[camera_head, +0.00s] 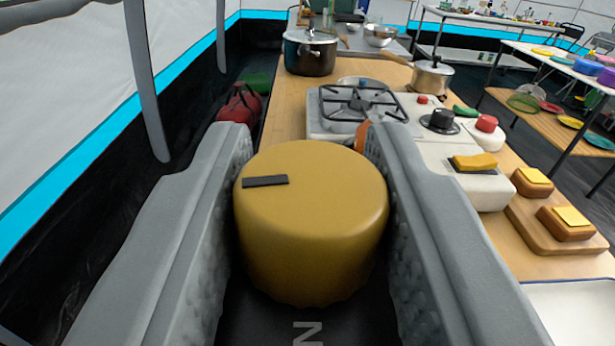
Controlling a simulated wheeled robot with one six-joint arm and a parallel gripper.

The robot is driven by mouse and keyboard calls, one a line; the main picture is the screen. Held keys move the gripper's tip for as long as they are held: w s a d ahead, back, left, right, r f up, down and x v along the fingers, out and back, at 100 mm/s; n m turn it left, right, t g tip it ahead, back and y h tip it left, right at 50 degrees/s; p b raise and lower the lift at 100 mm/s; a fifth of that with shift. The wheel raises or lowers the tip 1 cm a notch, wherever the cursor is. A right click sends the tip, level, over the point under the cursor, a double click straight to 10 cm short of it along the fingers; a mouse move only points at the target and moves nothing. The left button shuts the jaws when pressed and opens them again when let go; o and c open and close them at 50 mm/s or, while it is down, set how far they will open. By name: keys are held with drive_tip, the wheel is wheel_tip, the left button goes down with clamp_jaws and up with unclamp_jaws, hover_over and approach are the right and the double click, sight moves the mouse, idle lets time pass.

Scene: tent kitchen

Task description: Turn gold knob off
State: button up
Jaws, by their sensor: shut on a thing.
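The gold knob (312,225) is large and round, close up in the middle of the head camera view. A dark marker bar on its top face lies nearly level and sits toward the left side. My gripper (310,185) has its two grey fingers on either side of the knob, shut on it. Below the knob is a dark surface with a white letter that looks like an N on its side. The rest of the dial markings are hidden by the knob and the fingers.
A gas burner (362,105) with a black grate stands on the wooden counter (290,95) beyond. A dark pot (310,52) and a steel pot (432,78) stand farther back. To the right are a black knob (440,121), a red knob (486,124) and wooden blocks with yellow tops (566,222).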

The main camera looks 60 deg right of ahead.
drive_tip(key=shift+r+m+g+h, duration=0.1)
drive_tip(key=shift+m+g+h, duration=0.8)
drive_tip(key=shift+g, duration=0.5)
drive_tip(key=o, duration=1)
drive_tip(key=shift+c, duration=0.2)
drive_tip(key=v, duration=1.7)
drive_tip(key=shift+a, duration=0.25)
drive_tip(key=shift+w+r, duration=0.1)
drive_tip(key=shift+r, duration=0.05)
